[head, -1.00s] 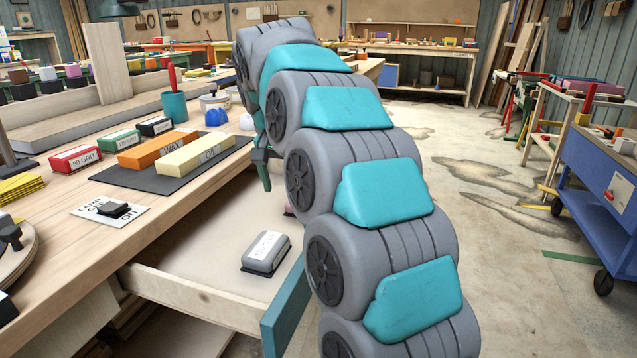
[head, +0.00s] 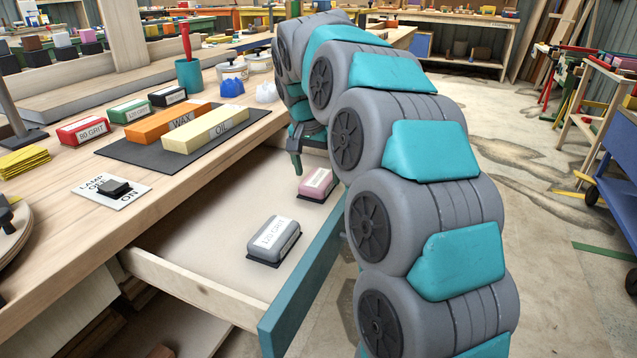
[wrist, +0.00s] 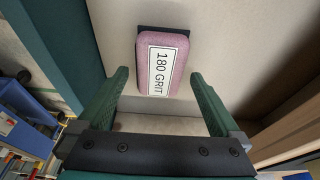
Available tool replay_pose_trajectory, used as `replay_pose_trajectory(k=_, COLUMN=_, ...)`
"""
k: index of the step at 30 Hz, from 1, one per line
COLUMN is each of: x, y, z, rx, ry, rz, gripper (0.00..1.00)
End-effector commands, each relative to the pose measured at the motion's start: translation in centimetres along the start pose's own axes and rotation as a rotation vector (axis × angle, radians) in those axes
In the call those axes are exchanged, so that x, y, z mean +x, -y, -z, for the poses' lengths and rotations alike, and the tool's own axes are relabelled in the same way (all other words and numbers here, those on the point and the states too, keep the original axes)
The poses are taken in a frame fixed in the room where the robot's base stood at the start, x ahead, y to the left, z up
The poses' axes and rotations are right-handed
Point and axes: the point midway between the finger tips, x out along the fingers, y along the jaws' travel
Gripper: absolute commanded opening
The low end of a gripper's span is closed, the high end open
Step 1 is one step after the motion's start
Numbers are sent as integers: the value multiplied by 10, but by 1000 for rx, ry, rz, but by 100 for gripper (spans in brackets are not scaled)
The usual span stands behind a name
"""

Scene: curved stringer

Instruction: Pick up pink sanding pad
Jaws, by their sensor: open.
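The pink sanding pad (head: 318,183) lies in the open drawer, towards its far right corner, with a white label on top. In the wrist view the pink sanding pad (wrist: 161,62) shows its "180 GRIT" label, just ahead of the fingertips and roughly between their lines. My gripper (wrist: 162,78) is open and empty, with its two green fingers spread. In the head view my gripper (head: 297,160) hangs over the drawer just beside the pad; my arm hides part of it.
A grey "120 GRIT" pad (head: 273,239) lies in the same drawer (head: 200,232), nearer its front. The teal drawer front (head: 300,290) and the drawer's side walls bound the space. The workbench (head: 60,210) holds several sanding blocks and tools. The drawer's left part is clear.

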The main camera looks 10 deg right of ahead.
Motion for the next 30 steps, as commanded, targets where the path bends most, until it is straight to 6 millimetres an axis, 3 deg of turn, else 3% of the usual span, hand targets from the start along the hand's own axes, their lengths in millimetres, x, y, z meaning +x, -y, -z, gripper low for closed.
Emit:
replay_pose_trajectory(k=6, x=26, y=0, z=-2, rx=-1, ry=2, rz=-2, gripper=100)
replay_pose_trajectory(k=12, x=26, y=0, z=-1, rx=-1, ry=-1, rz=1, gripper=100)
replay_pose_trajectory(k=30, x=26, y=0, z=-1, rx=-1, ry=-1, rz=2, gripper=34)
